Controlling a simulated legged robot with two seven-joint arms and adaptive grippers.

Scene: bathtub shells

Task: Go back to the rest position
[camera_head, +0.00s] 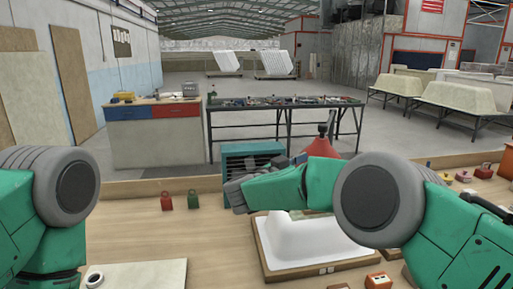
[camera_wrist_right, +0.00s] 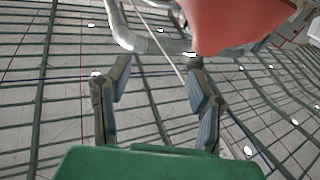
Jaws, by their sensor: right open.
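My right arm comes in from the right in the head view and bends across the middle to my right gripper (camera_head: 243,190). The gripper is above the bench, by the back left of the white tub shell (camera_head: 290,245). In the right wrist view the two fingers of the gripper (camera_wrist_right: 160,70) stand apart with nothing between them, against the roof beams. A red shade-like thing (camera_wrist_right: 238,22) and a grey curved tube (camera_wrist_right: 125,30) show beyond the fingertips. My left arm shows at the left edge of the head view; its gripper is out of view.
The wooden bench (camera_head: 130,215) holds a red cone-shaped thing (camera_head: 321,147) behind my right forearm, a teal box (camera_head: 250,155), red (camera_head: 166,201) and green (camera_head: 193,200) weights, and a pale board (camera_head: 145,275). Bench space at centre left is clear.

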